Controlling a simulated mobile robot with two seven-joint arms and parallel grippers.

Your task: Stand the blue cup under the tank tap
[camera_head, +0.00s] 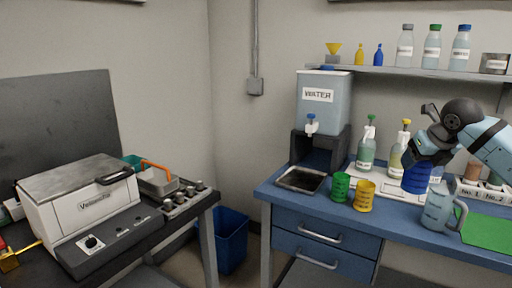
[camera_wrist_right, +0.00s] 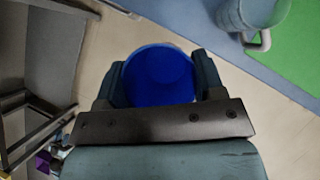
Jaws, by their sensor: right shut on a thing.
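The blue cup (camera_head: 416,178) is held by my right gripper (camera_head: 428,152), which comes in from the right. The water tank (camera_head: 324,95) stands on a dark stand on the blue workbench, at the back. Its tap (camera_head: 311,124) is on the front. The dark drip tray (camera_head: 301,180) lies in front of the stand and looks empty. My left gripper is not in view.
A green cup (camera_head: 340,187) and a yellow cup (camera_head: 363,195) stand right of the tray. A grey-blue jug (camera_head: 438,208) and a green mat (camera_head: 488,230) are farther right. Spray bottles (camera_head: 367,146) stand behind. The wrist view shows floor (camera_wrist_right: 240,85) beyond the cup.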

